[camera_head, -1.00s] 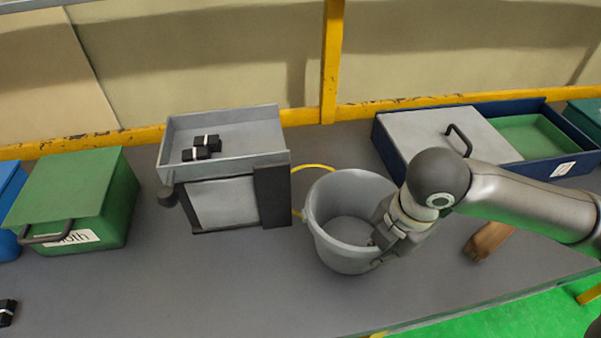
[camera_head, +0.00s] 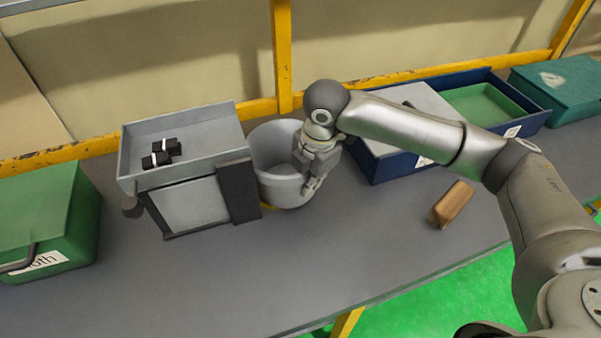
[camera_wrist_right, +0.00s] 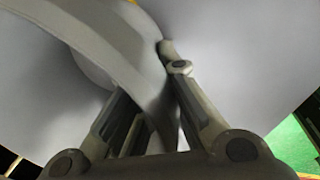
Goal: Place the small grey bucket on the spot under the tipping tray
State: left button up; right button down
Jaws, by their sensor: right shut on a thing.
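The small grey bucket (camera_head: 283,190) stands upright beside the right side of the grey tipping tray (camera_head: 205,130). I cannot tell whether its base touches the table. A sliver of the yellow spot marking (camera_head: 268,207) shows at its lower left; the bucket hides the rest. My right gripper (camera_head: 312,178) is shut on the bucket's right wall at the rim. In the right wrist view, the two fingers of the gripper (camera_wrist_right: 150,95) pinch the curved bucket rim (camera_wrist_right: 100,45). My left gripper is out of view.
Two small black parts lie in the tipping tray. A blue tray (camera_head: 380,168) is close right of the bucket, behind my right arm. A brown block (camera_head: 452,204) lies on the table (camera_head: 330,265). A green box (camera_head: 45,215) stands at left. The front table is clear.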

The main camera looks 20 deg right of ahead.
jog(key=w, duration=0.1)
jog(key=w+a, duration=0.1)
jog(key=w, duration=0.1)
jog(key=shift+w+r+p, duration=0.15)
jog(key=shift+w+p, duration=0.1)
jog(key=shift+p, duration=0.05)
jog(key=shift+s+f, duration=0.1)
jog(key=shift+f, duration=0.7)
jog(key=c, duration=1.6)
grip_release()
jog(key=shift+f, duration=0.1)
jog(key=shift+c, duration=0.2)
notch_tip(320, 180, up, 12)
jog(key=s, duration=0.1)
jog(key=shift+s+d, duration=0.35)
